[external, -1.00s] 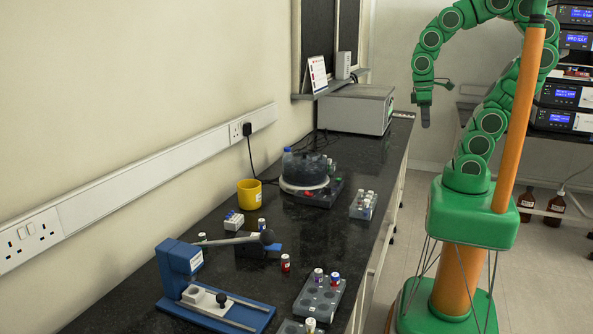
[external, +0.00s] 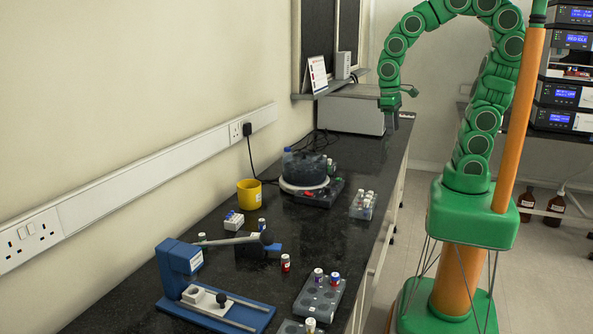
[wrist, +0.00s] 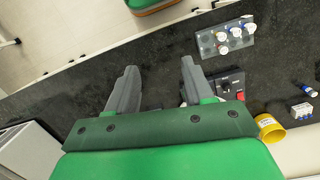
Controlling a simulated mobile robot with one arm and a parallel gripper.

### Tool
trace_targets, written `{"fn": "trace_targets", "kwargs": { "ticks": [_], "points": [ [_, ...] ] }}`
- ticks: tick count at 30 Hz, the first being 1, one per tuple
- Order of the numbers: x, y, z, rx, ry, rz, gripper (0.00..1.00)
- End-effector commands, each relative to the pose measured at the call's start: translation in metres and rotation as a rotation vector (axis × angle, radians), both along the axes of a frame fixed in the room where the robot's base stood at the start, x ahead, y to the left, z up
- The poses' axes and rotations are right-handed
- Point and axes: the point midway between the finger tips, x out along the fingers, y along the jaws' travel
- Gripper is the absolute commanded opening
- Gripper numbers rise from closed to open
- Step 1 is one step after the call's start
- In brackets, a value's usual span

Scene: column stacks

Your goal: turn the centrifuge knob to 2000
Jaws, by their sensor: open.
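The centrifuge (external: 303,172) is a dark round unit with a pale ring, standing on the bench against the wall side. Its dark front box (external: 325,196) faces the bench's front edge. In the wrist view the control box (wrist: 233,90) shows a small dark knob (wrist: 225,86) and a red switch, right of my gripper. The knob's setting is too small to read. My gripper (wrist: 157,68) is open and empty, pointing down over the bench.
A vial rack (external: 363,205) stands right of the centrifuge and a yellow cup (external: 249,193) to its left. A grey instrument box (external: 350,115) is at the bench's far end. A blue device (external: 215,290) and racks occupy the near end.

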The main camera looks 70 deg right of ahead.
Motion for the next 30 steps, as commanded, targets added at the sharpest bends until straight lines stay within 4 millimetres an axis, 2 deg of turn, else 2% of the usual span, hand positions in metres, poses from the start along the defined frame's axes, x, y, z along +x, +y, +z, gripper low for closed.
{"fn": "trace_targets", "kwargs": {
  "ticks": [3, 18, 27, 30],
  "points": [
    [0.028, 0.012, -0.01, -0.008, -0.015, -0.059, 0.52],
    [0.126, 0.071, -0.069, -0.036, -0.076, -0.32, 0.52],
    [0.175, 0.113, -0.113, -0.033, -0.123, -0.515, 0.52],
    [0.184, 0.124, -0.121, -0.029, -0.135, -0.564, 0.52]
  ]
}}
